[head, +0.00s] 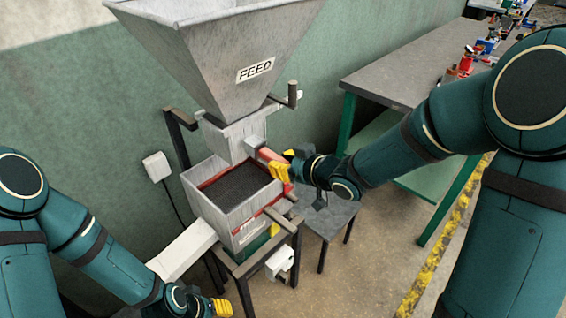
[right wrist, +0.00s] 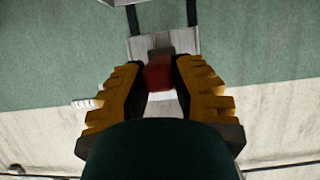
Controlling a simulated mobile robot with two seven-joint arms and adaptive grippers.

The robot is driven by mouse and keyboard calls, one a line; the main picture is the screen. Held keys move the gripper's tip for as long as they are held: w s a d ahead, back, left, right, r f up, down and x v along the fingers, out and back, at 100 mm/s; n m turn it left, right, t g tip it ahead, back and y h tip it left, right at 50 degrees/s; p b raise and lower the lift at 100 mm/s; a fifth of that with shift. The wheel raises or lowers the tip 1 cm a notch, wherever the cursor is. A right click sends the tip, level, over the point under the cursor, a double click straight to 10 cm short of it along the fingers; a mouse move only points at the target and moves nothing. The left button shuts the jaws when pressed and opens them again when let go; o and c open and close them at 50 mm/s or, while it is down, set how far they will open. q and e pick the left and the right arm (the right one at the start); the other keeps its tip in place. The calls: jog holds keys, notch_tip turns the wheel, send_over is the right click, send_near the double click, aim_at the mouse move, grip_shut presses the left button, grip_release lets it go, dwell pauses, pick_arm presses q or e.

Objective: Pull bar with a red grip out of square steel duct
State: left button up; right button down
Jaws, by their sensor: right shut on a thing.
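The bar's red grip (head: 267,155) shows at the right side of the square steel duct (head: 232,138), under the hopper. My right gripper (head: 280,171) is at the grip, its yellow fingers shut on it. In the right wrist view the red grip (right wrist: 158,77) sits between the two yellow fingers of my right gripper (right wrist: 158,88), with a grey steel piece just beyond it. How far the bar lies inside the duct is hidden. My left gripper (head: 222,307) is low at the bottom edge, apart from the bar, and its jaw opening is unclear.
A large grey hopper (head: 215,45) marked FEED stands above the duct. Below is a square bin (head: 238,219) of dark grain with a red edge. A white chute (head: 182,250) slopes down left. A workbench (head: 400,70) stands at the back right.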

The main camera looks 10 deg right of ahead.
jog(key=s+d+p, duration=0.1)
jog(key=s+d, duration=0.4)
jog(key=s, duration=0.3)
jog(key=shift+s+d, duration=0.15)
jog(key=shift+d, duration=0.1)
dwell(0.9)
jog(key=shift+r, duration=0.1)
jog(key=c, duration=0.9)
grip_release()
jog(key=shift+o, duration=0.2)
